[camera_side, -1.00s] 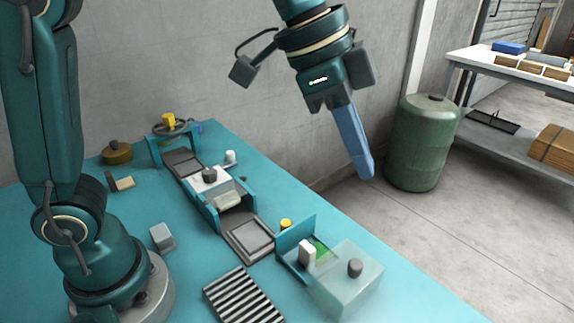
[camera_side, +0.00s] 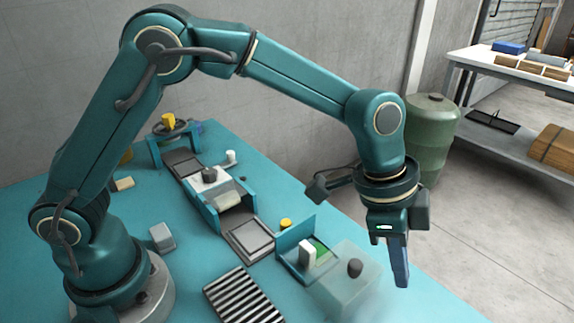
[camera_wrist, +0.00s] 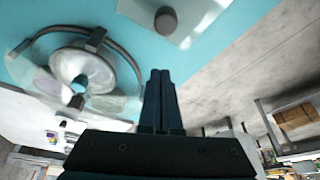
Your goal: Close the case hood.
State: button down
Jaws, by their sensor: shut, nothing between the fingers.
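The case (camera_side: 290,240) stands at the right side of the teal table, with a teal back wall, a green floor and a white block in it. Its translucent hood (camera_side: 342,290) lies to the right of the green floor, leaving that floor uncovered. A dark round knob (camera_side: 355,267) stands on the hood, and it also shows in the wrist view (camera_wrist: 165,20). My gripper (camera_side: 402,284) points down, shut and empty, to the right of the hood and apart from the knob. Its blue fingers (camera_wrist: 160,75) are together in the wrist view.
A yellow knob (camera_side: 286,223) is behind the case. A ribbed grey rack (camera_side: 243,296) lies to its left. Several fixtures, with a grey tray (camera_side: 250,240), run back along the table. Beyond the table's right edge is open floor with a green drum (camera_side: 432,130).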

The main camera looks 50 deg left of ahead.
aim_at(335, 248)
jog(key=shift+s+a+f, duration=0.1)
jog(key=shift+s+a, duration=0.35)
jog(key=shift+a, duration=0.45)
jog(key=shift+s+a+f, duration=0.1)
jog(key=shift+s+a, duration=0.35)
jog(key=shift+a, duration=0.4)
jog(key=a, duration=0.8)
